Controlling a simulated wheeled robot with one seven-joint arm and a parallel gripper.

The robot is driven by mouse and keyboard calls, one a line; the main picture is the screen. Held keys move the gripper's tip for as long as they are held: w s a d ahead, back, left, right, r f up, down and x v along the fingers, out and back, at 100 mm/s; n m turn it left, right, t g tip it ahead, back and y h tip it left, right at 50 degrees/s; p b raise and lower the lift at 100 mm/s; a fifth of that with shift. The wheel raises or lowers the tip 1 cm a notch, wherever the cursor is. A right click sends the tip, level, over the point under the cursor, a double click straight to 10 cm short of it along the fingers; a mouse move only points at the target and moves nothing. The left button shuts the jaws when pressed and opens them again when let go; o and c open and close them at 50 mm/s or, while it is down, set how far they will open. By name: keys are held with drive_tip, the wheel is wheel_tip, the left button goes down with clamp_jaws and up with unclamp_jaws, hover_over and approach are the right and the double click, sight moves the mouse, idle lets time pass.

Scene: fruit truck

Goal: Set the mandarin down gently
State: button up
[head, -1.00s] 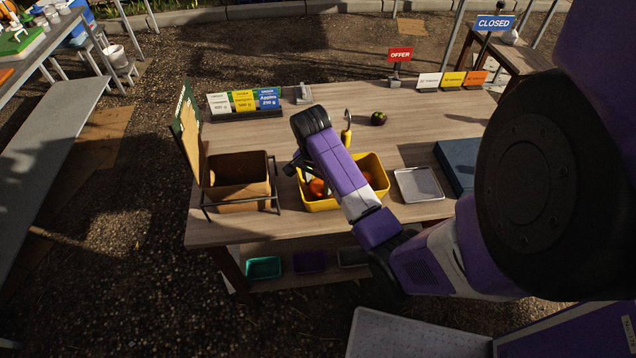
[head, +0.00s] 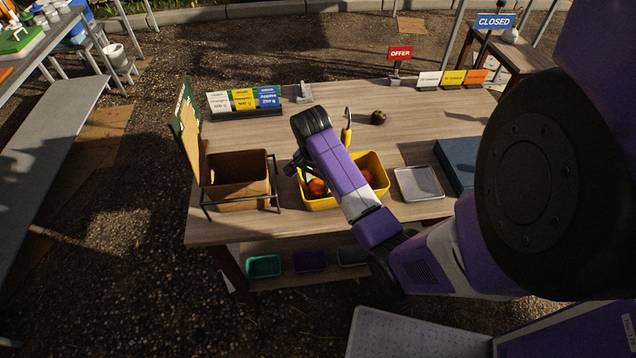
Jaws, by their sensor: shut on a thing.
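A yellow basket (head: 376,162) stands on the wooden table (head: 425,123), mostly behind my arm. An orange fruit, which looks like the mandarin (head: 317,187), shows inside the basket at its left, just under my gripper (head: 306,176). Another orange fruit (head: 367,176) shows in the basket on the right side of my arm. My gripper is inside the basket's left part, shut on the mandarin; the wrist hides most of the fingers. I cannot tell whether the mandarin touches the basket's bottom.
A brown crate (head: 238,166) in a black stand is close left of the basket. A grey tray (head: 418,183) and a dark blue box (head: 458,165) are to the right. A dark fruit (head: 378,117) and sign holders are behind.

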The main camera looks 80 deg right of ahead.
drive_tip(key=o, duration=1.6)
drive_tip(key=shift+o, duration=0.2)
drive_tip(key=shift+r, duration=0.1)
drive_tip(key=r, duration=0.5)
drive_tip(key=a+r, duration=0.1)
drive_tip(key=r, duration=0.1)
drive_tip(key=shift+w+r, duration=0.15)
drive_tip(key=shift+r, duration=0.1)
